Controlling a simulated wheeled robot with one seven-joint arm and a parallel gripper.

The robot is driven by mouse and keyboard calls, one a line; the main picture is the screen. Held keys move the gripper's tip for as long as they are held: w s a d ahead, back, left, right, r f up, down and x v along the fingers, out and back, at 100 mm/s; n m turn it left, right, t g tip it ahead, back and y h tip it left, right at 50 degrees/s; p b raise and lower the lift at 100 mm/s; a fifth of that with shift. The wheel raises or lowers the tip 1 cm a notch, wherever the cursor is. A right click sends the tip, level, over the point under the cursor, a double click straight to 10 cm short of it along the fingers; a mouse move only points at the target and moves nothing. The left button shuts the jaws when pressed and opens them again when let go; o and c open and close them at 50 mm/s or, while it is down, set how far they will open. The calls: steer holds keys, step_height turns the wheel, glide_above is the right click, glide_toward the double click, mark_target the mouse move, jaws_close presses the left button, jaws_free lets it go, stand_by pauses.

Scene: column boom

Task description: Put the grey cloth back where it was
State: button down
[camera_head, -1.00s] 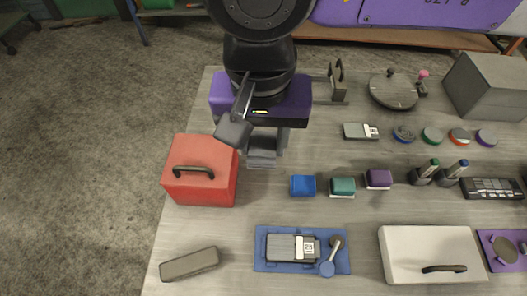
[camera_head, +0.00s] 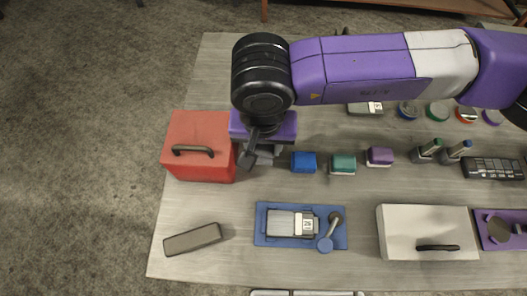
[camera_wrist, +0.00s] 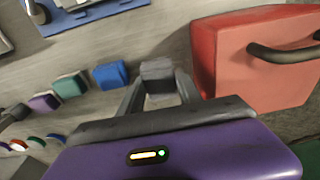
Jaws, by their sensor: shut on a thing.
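My gripper (camera_wrist: 158,82) is shut on the grey cloth (camera_wrist: 157,70), a small folded grey block seen between the two fingers in the wrist view. In the head view my gripper (camera_head: 262,154) is between the red box and the blue folded cloth (camera_head: 304,162), at the left end of the row of cloths. The grey cloth there is mostly hidden by my gripper. A teal cloth (camera_head: 343,164) and a purple cloth (camera_head: 380,156) continue the row to the right. I cannot tell whether the grey cloth touches the table.
A red box (camera_head: 200,165) with a dark handle stands close left of my gripper. A grey bar (camera_head: 192,240), a blue tray (camera_head: 264,235) and a white box (camera_head: 420,222) lie nearer. Bare table (camera_head: 240,205) lies just in front of the row.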

mark_target(263, 157)
steer(key=shift+f, duration=2.5)
steer(key=shift+f, duration=0.15)
steer(key=c, duration=0.8)
jaws_free()
